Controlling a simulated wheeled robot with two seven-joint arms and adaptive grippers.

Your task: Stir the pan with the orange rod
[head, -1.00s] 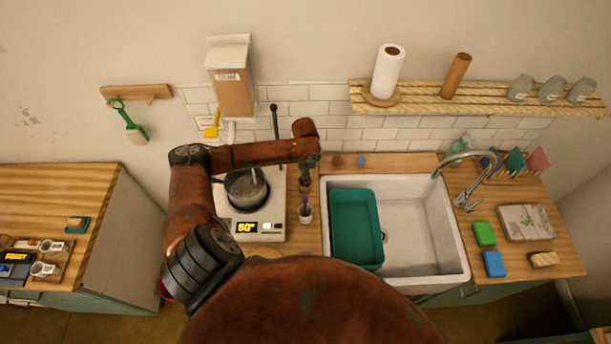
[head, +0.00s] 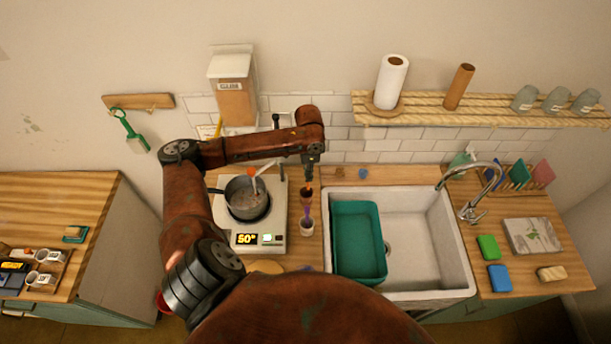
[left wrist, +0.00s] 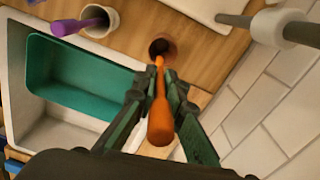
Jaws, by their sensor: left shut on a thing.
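The pan (head: 239,206), grey with greyish contents, sits on a white hot plate (head: 230,224) whose display reads about 50. A pale stick with an orange-red end leans in it. My left gripper (left wrist: 155,88) is shut on the orange rod (left wrist: 160,122), right of the pan in the head view. The rod's thin end points down at the mouth of a brown cup (left wrist: 170,55); I cannot tell whether its tip is still inside. The cup also shows in the head view (head: 306,198). My right gripper is not in view.
A white cup (head: 306,228) with a purple rod (left wrist: 75,25) stands close to the brown cup. Right of them is a sink (head: 425,225) holding a teal tub (head: 360,277). A dark upright post (head: 276,122) stands behind the hot plate.

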